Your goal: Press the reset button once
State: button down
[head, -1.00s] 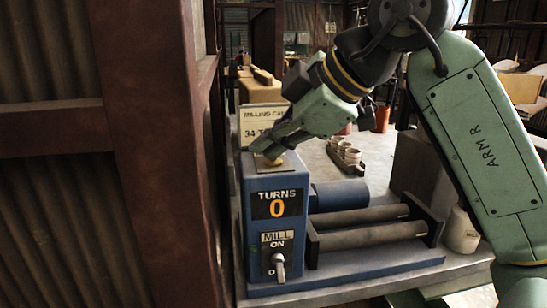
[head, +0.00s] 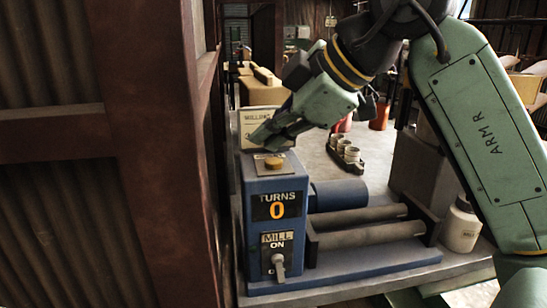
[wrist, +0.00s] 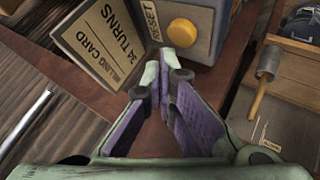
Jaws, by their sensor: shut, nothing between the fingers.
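The reset button (head: 274,162) is a round orange-yellow knob on top of the blue control box (head: 246,200). In the wrist view the button (wrist: 182,32) sits beside the word RESET on a tan label. My gripper (head: 256,143) is shut and empty. It is above and behind the button in the head view, with a gap between them, and the button is fully uncovered. In the wrist view the closed fingertips (wrist: 160,76) lie below the button. The box's turns display (head: 277,209) reads 0.
A mill switch (head: 279,265) with an ON mark is on the box's front. A milling card (head: 258,117) reading 34 turns stands behind the box. Rollers (head: 360,238) lie to its right, with a white jar (head: 461,228) beyond. A rusty post (head: 160,150) stands close on the left.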

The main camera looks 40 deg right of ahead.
aim_at(273, 162)
notch_tip(273, 162, up, 5)
jog(key=p, duration=0.3)
jog(key=shift+p, duration=0.3)
jog(key=shift+f, duration=0.1)
jog(key=shift+s+f, duration=0.1)
dwell(0.4)
